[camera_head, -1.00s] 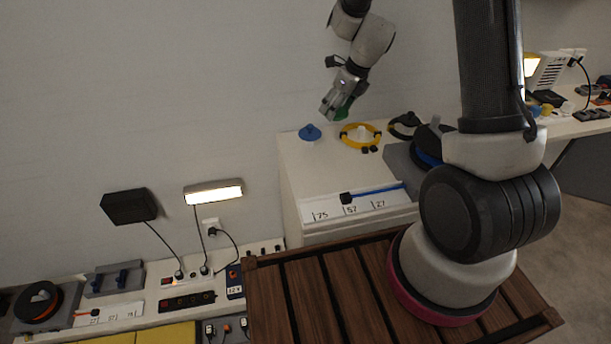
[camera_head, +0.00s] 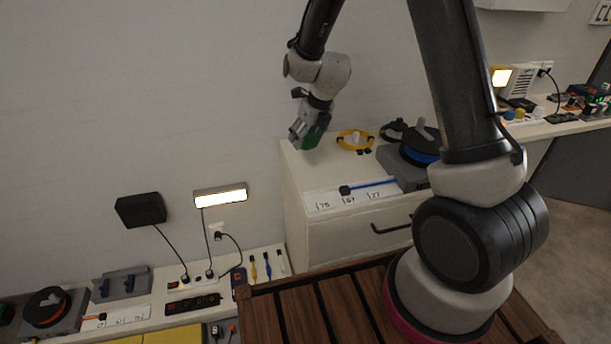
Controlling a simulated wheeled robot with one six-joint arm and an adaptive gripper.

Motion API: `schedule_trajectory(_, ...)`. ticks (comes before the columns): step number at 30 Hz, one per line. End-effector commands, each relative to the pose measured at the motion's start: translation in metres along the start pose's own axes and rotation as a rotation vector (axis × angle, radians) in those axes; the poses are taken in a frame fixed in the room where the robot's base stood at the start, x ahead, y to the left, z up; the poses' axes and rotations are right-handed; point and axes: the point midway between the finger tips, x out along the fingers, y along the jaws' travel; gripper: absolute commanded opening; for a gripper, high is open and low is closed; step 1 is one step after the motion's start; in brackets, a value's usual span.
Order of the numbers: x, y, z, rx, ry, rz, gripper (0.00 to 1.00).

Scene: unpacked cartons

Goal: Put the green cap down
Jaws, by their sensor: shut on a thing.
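My gripper (camera_head: 302,146) is shut on the green cap (camera_head: 314,136). Only part of the cap shows, at the right side of the fingers. The gripper points down over the back left part of the white cabinet top (camera_head: 318,178). I cannot tell whether the cap touches the surface. The blue cap seen earlier is hidden, in the area behind my gripper.
A yellow ring (camera_head: 354,141) lies right of my gripper, with a black ring (camera_head: 393,131) beyond it. A grey block with a blue-and-black disc (camera_head: 420,150) stands further right. A blue bar with a black slider (camera_head: 345,190) lies at the cabinet's front.

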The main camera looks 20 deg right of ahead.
Motion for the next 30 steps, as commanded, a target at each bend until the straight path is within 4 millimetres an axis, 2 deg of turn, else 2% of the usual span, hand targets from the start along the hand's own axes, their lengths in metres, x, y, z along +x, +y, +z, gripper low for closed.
schedule_trajectory(3, 0.005, 0.000, -0.002, 0.015, 0.002, -0.006, 0.49)
schedule_trajectory(9, 0.040, 0.000, -0.017, 0.023, 0.005, -0.008, 0.49)
schedule_trajectory(21, 0.084, -0.001, -0.035, 0.025, 0.002, -0.008, 0.49)
schedule_trajectory(24, 0.091, -0.001, -0.038, 0.022, 0.002, -0.009, 0.49)
schedule_trajectory(30, 0.092, 0.000, -0.038, 0.020, 0.000, -0.009, 0.49)
